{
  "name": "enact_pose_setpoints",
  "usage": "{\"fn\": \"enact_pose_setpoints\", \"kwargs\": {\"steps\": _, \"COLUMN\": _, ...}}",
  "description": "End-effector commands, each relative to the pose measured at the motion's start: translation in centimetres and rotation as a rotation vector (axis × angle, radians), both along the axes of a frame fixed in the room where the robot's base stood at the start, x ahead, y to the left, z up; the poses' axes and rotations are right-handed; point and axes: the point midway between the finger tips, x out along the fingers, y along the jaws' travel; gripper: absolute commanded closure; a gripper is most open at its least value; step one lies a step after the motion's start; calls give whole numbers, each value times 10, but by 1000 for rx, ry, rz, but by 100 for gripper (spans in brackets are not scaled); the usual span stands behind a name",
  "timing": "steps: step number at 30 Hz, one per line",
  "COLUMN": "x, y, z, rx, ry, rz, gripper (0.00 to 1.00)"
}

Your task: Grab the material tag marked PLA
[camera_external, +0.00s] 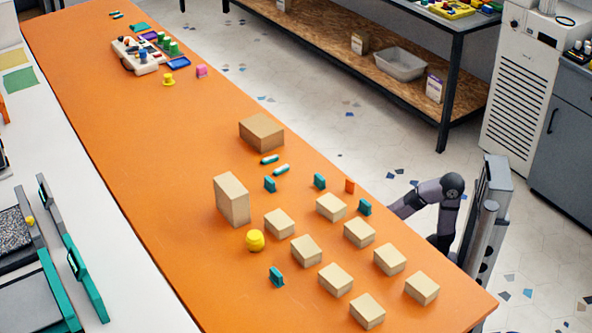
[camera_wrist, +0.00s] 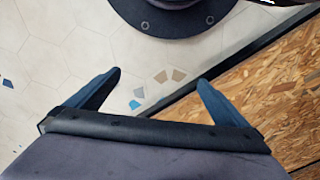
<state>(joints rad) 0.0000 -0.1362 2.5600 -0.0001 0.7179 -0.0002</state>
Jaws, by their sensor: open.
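Several small upright teal tags stand on the orange table in the external view: one left of centre (camera_external: 270,184), one near the middle (camera_external: 319,181), one by the right edge (camera_external: 364,207) and one towards the front (camera_external: 276,277). A small orange tag (camera_external: 349,186) stands between two of them. Any lettering is too small to read, so I cannot tell which is marked PLA. My gripper (camera_wrist: 160,76) is open and empty in the wrist view, with floor and chipboard beyond its fingers. In the external view my arm is folded at the table's right edge, away from the tags.
Several tan boxes (camera_external: 357,233) stand in rows around the tags on the orange table (camera_external: 150,200). A taller box (camera_external: 231,200), a wide box (camera_external: 261,132) and a yellow knob-like object (camera_external: 255,240) stand nearby. The table's middle left is clear.

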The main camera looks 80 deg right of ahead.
Motion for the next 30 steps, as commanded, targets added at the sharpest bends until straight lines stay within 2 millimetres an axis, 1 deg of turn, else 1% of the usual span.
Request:
{"fn": "enact_pose_setpoints", "kwargs": {"steps": 11, "x": 0, "y": 0, "z": 0, "rx": 0, "ry": 0, "rz": 0, "gripper": 0}}
{"fn": "enact_pose_setpoints", "kwargs": {"steps": 12, "x": 0, "y": 0, "z": 0, "rx": 0, "ry": 0, "rz": 0, "gripper": 2}}
{"fn": "enact_pose_setpoints", "kwargs": {"steps": 13, "x": 0, "y": 0, "z": 0, "rx": 0, "ry": 0, "rz": 0, "gripper": 10}}
{"fn": "enact_pose_setpoints", "kwargs": {"steps": 14, "x": 0, "y": 0, "z": 0, "rx": 0, "ry": 0, "rz": 0, "gripper": 17}}
{"fn": "enact_pose_setpoints", "kwargs": {"steps": 15, "x": 0, "y": 0, "z": 0, "rx": 0, "ry": 0, "rz": 0, "gripper": 26}}
{"fn": "enact_pose_setpoints", "kwargs": {"steps": 17, "x": 0, "y": 0, "z": 0, "rx": 0, "ry": 0, "rz": 0, "gripper": 41}}
{"fn": "enact_pose_setpoints", "kwargs": {"steps": 18, "x": 0, "y": 0, "z": 0, "rx": 0, "ry": 0, "rz": 0, "gripper": 50}}
{"fn": "enact_pose_setpoints", "kwargs": {"steps": 20, "x": 0, "y": 0, "z": 0, "rx": 0, "ry": 0, "rz": 0, "gripper": 65}}
{"fn": "enact_pose_setpoints", "kwargs": {"steps": 30, "x": 0, "y": 0, "z": 2, "rx": 0, "ry": 0, "rz": 0, "gripper": 66}}
